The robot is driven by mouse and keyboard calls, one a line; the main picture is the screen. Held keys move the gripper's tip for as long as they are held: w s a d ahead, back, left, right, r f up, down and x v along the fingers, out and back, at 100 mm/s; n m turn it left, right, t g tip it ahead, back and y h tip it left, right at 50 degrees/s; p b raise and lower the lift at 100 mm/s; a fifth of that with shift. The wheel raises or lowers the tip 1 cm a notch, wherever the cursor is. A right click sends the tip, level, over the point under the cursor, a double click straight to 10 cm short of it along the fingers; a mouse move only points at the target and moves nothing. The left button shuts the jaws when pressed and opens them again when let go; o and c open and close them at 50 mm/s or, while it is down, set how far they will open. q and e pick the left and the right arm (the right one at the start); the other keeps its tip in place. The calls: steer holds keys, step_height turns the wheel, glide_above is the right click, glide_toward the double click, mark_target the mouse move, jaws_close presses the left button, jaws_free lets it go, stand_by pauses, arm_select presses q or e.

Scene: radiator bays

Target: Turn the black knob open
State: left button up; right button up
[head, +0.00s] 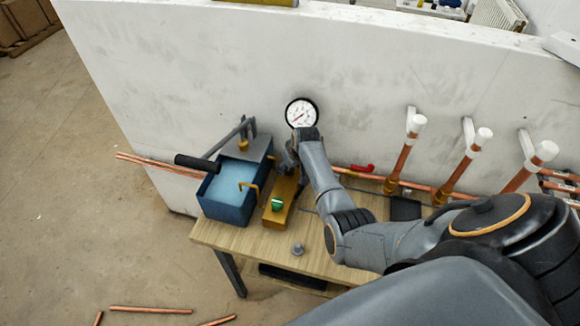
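I cannot clearly make out the black knob; my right arm and gripper cover the spot just below the white gauge (301,114). My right gripper (288,160) reaches down there, at the back end of a brass block (280,213). Its fingers are small and mostly hidden by the wrist, so I cannot tell whether they are open or touching anything. A green knob (277,204) sits on the front of the brass block. My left gripper is not in view.
A blue water-filled tank (229,208) with a black lever grip (197,162) stands left of the block on the wooden table (255,246). A red lever (358,168) and copper pipes (401,160) are along the wall (220,70). A grey piece (297,249) lies near the table's front.

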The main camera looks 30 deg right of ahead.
steer(key=shift+r, duration=0.1)
steer(key=v, duration=1.1)
steer(key=shift+s+r, duration=0.15)
steer(key=shift+r, duration=0.25)
